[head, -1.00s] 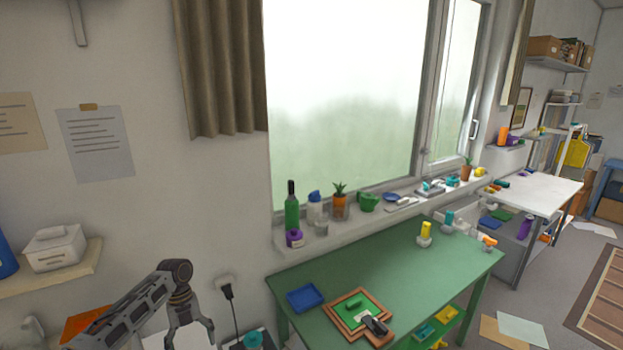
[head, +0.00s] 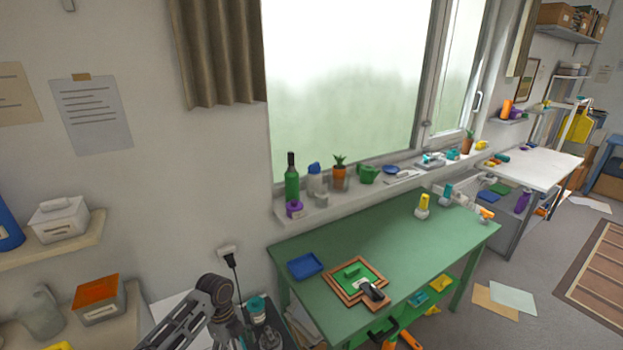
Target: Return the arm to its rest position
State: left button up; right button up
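My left arm comes in at the bottom left of the head view. Its dark round joint is in front of the wall, left of the green table. My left gripper (head: 228,335) hangs below that joint at the bottom edge. It is largely cut off by the frame, so its fingertips and opening do not show. I see nothing held in the part that shows.
The green table (head: 425,250) holds a blue tray (head: 305,266) and a wood-framed green board (head: 343,285). A shelf (head: 60,255) carries a white box (head: 59,218); an orange-topped box (head: 98,300) stands lower. A teal-lidded jar (head: 257,310) is close to my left gripper.

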pick_arm(q)
jog(key=s+d+n+t, duration=0.2)
jog(key=s+d+n, duration=0.4)
jog(key=s+n, duration=0.2)
jog(key=s+a+r+n+t+y, duration=0.1)
jog(key=s+a+r+n+t, duration=0.15)
jog(key=s+r+n, duration=0.35)
jog(key=s+a+r+n+t, duration=0.1)
jog(key=s+a+r+n, duration=0.2)
jog(key=n, duration=0.5)
notch_tip(320, 180, down, 34)
jog(key=s+a+g, duration=0.1)
jog(key=s+g, duration=0.1)
jog(key=s, duration=0.1)
jog(key=s+a+f, duration=0.2)
jog(key=s+f, duration=0.8)
jog(key=s, duration=0.1)
jog(key=s+a+f, duration=0.2)
jog(key=s+f, duration=0.7)
jog(key=s, duration=0.2)
jog(key=shift+f+m+g, duration=0.35)
jog(key=shift+f+m, duration=0.05)
